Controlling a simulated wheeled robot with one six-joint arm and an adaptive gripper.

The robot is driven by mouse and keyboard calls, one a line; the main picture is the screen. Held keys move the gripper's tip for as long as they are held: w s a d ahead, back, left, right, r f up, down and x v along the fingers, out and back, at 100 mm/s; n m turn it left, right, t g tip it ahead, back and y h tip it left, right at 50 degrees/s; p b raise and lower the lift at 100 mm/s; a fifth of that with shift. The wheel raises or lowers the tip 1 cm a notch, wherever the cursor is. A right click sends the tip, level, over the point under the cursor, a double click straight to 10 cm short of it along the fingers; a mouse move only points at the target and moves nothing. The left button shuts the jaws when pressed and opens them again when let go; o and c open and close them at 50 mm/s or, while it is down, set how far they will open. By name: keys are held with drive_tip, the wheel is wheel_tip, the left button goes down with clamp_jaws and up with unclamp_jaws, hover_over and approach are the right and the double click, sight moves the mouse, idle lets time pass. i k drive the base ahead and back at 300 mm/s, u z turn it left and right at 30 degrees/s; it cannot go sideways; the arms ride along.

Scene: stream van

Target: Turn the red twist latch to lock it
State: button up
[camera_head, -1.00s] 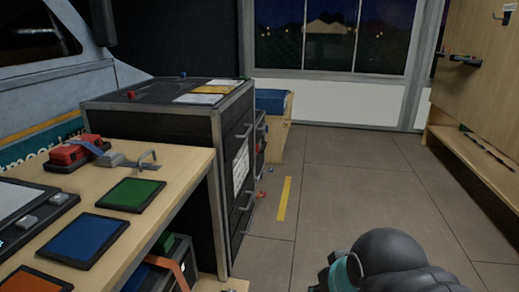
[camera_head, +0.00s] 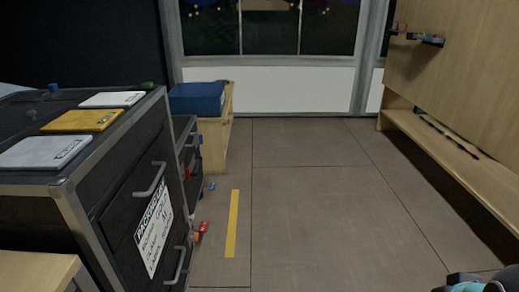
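No thing in view can be surely told as the red twist latch. A small red piece (camera_head: 187,174) shows at the front of the dark cabinet behind the near black one. Another red and orange piece (camera_head: 202,229) sits low beside the near cabinet's lower handle. Both are too small to tell their shape or setting. A dark and teal part of my arm shows at the bottom right corner. My gripper's fingers are out of view.
The near black cabinet (camera_head: 120,185) with drawer handles fills the left. A blue bin (camera_head: 197,98) tops a wooden unit behind it. A wooden bench (camera_head: 445,150) lines the right wall. The floor (camera_head: 310,200) between is clear, with a yellow strip (camera_head: 232,222).

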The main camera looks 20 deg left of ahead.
sight(187, 174)
drive_tip(key=i, duration=1.4)
drive_tip(key=u, duration=1.15)
drive_tip(key=i, duration=0.85)
drive_tip(key=u, duration=0.85)
